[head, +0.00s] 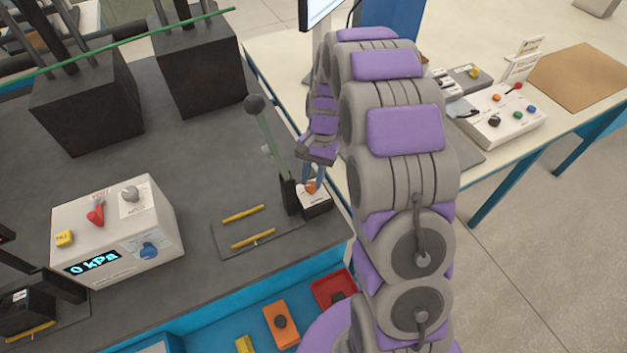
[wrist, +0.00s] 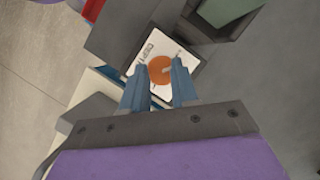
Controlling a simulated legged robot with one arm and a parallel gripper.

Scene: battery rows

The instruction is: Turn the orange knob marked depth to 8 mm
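The orange depth knob (wrist: 160,70) sits on a white label plate (wrist: 188,54) lettered DEPTH in the wrist view. The scale marks are too small to read, and the fingers cover part of the plate.
A grey plate (head: 230,238) with two yellow bars lies in front. A white kPa box (head: 118,230) stands further left. Red (head: 333,288) and orange (head: 281,325) bins sit below the bench edge.

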